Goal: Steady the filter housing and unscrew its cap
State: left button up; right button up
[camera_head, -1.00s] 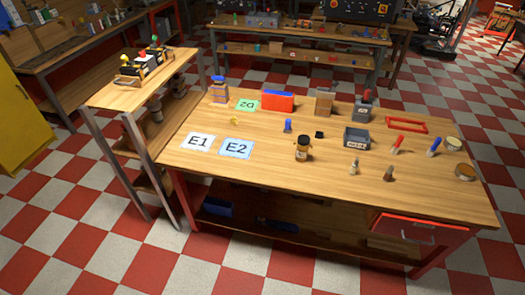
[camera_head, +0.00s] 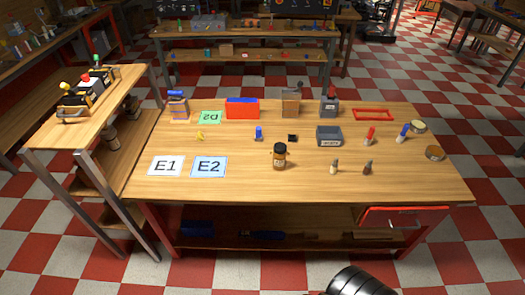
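Two things on the wooden workbench (camera_head: 290,186) could be the filter housing, and I cannot tell for certain which is. One is a see-through upright body with a blue top (camera_head: 178,104) at the back left corner. The other is an amber jar with a dark cap (camera_head: 279,155), standing upright near the middle of the bench. Both tops appear to be in place. Neither gripper is in view. A dark ribbed rounded part, probably of my own arm, shows at the bottom edge, well in front of the bench.
Mats marked E1 (camera_head: 166,166), E2 (camera_head: 209,167) and D2 (camera_head: 210,118) lie on the left of the bench. A red and blue bin (camera_head: 242,108), a grey tray (camera_head: 329,136) and a red frame (camera_head: 373,114) stand further back. A side shelf (camera_head: 105,98) adjoins the left end. The front strip is largely clear.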

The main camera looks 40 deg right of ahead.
aim_at(279, 161)
jog(key=i, duration=0.9)
jog(key=z, duration=0.35)
